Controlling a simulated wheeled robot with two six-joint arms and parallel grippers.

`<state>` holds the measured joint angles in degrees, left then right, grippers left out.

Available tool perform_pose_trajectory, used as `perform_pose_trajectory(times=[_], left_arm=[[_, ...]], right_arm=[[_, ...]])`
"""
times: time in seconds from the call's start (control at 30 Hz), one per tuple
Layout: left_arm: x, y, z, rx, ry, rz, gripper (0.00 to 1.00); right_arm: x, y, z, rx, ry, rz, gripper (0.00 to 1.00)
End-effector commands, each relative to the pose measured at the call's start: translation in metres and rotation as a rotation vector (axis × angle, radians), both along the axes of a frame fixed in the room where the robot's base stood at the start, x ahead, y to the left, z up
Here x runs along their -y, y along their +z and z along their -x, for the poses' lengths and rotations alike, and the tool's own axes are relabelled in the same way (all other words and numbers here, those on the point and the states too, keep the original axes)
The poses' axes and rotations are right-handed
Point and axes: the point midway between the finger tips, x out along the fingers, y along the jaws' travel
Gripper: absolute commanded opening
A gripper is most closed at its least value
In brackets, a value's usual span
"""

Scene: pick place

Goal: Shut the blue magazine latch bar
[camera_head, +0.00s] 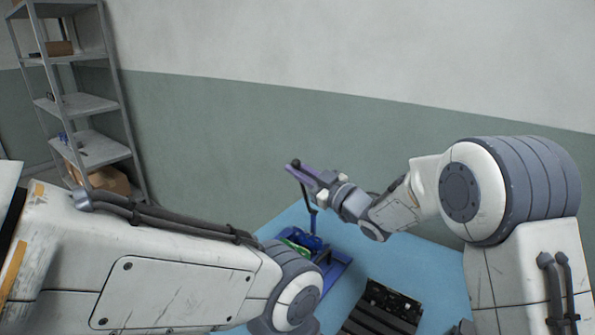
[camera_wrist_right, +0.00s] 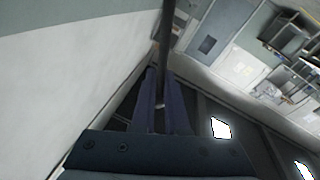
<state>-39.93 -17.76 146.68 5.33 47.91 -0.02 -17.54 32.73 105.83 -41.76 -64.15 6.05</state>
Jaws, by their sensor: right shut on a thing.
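The blue magazine (camera_head: 335,270) sits on the light blue table, partly hidden behind my left arm, with a green part inside it. A thin dark latch bar (camera_head: 312,220) rises from it, standing nearly upright. My right gripper (camera_head: 298,173) is shut on the upper part of this bar, its purple fingers pointing left. In the right wrist view the dark bar (camera_wrist_right: 166,45) runs between the two fingers (camera_wrist_right: 160,80). My left gripper is not in view; only its arm crosses the lower left.
A black slotted rack (camera_head: 380,310) stands on the table (camera_head: 440,270) right of the magazine. A grey shelf unit (camera_head: 85,103) with boxes stands at the back left. The table around the rack's right side is bare.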

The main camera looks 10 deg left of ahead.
Motion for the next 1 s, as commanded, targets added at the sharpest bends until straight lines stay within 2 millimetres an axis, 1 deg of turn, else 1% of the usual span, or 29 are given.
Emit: perform_pose_trajectory(times=[0.07,0.1,0.13,0.17,0.43,0.57,0.67,0.9,1.0], left_arm=[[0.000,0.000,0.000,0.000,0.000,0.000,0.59],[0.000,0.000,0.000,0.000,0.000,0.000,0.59],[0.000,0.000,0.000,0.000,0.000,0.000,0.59],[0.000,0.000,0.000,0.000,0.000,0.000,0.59],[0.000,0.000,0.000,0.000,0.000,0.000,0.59],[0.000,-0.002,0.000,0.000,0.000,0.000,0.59],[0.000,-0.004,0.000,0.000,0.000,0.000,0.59],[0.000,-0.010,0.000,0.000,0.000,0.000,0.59],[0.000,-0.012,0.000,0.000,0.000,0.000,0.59]], right_arm=[[0.001,0.001,0.000,0.001,-0.002,-0.001,0.00],[0.001,0.001,0.000,0.001,-0.001,-0.001,0.23],[0.001,0.001,0.000,0.001,-0.001,-0.001,0.35],[0.001,0.001,0.000,0.001,-0.001,-0.001,0.42],[0.000,0.001,0.000,0.001,0.002,-0.001,0.42],[0.006,-0.001,0.004,0.000,0.000,-0.002,0.42],[0.019,-0.003,0.012,-0.001,-0.002,-0.001,0.42],[0.058,-0.009,0.039,0.000,-0.004,-0.001,0.42],[0.071,-0.010,0.049,0.000,-0.003,-0.001,0.42]])
